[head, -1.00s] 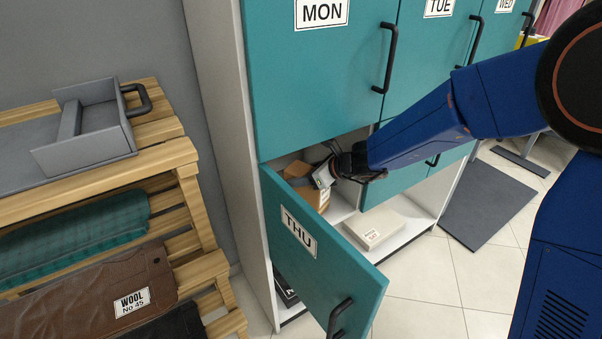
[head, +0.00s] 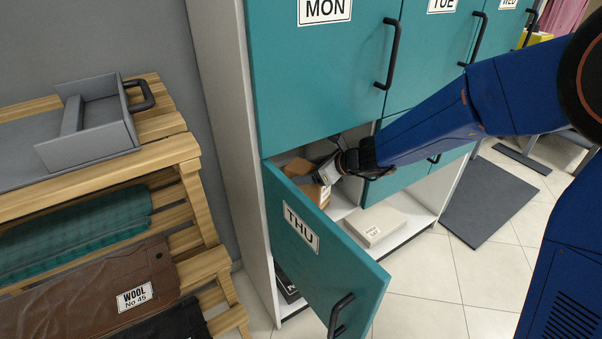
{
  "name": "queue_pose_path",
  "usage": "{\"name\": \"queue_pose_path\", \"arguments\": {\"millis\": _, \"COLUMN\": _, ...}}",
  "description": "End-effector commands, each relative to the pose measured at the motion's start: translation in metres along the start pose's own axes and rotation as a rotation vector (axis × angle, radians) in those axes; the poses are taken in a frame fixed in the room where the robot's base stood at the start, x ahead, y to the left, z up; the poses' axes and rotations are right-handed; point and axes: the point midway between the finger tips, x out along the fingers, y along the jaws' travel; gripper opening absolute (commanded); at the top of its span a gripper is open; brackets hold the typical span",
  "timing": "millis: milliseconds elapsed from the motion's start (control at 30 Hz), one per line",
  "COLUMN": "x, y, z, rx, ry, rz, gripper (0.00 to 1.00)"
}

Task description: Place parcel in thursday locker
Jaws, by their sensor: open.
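The Thursday locker stands open, its teal door (head: 322,250) marked THU swung out toward me. A brown cardboard parcel (head: 311,192) with a white label sits inside the locker, partly hidden behind the door's top edge. Another brown shape lies behind it, and I cannot tell whether it is part of the same parcel. My gripper (head: 322,178) reaches into the locker opening from the right, at the parcel's upper right. Its jaws are open; I cannot tell whether they touch the parcel.
The MON door (head: 318,70) above is shut. A pale box (head: 375,226) lies on the low shelf to the right. A wooden rack (head: 165,160) with a grey tray (head: 100,143) and folded cloths stands at the left.

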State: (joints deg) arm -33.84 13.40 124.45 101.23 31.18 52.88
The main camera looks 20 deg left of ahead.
Motion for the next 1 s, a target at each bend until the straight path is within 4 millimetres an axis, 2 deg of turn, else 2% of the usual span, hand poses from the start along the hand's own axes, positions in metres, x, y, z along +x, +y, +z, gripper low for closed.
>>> {"name": "queue_pose_path", "arguments": {"millis": 300, "x": -0.053, "y": -0.001, "z": -0.037, "rx": 0.003, "ry": 0.001, "rz": -0.003, "gripper": 0.73}}
{"name": "queue_pose_path", "arguments": {"millis": 500, "x": -0.079, "y": -0.001, "z": -0.056, "rx": 0.003, "ry": 0.001, "rz": -0.002, "gripper": 0.73}}
{"name": "queue_pose_path", "arguments": {"millis": 700, "x": -0.092, "y": 0.000, "z": -0.065, "rx": 0.001, "ry": 0.002, "rz": -0.001, "gripper": 0.73}}
{"name": "queue_pose_path", "arguments": {"millis": 1000, "x": -0.095, "y": 0.001, "z": -0.067, "rx": -0.001, "ry": 0.002, "rz": 0.000, "gripper": 0.73}}
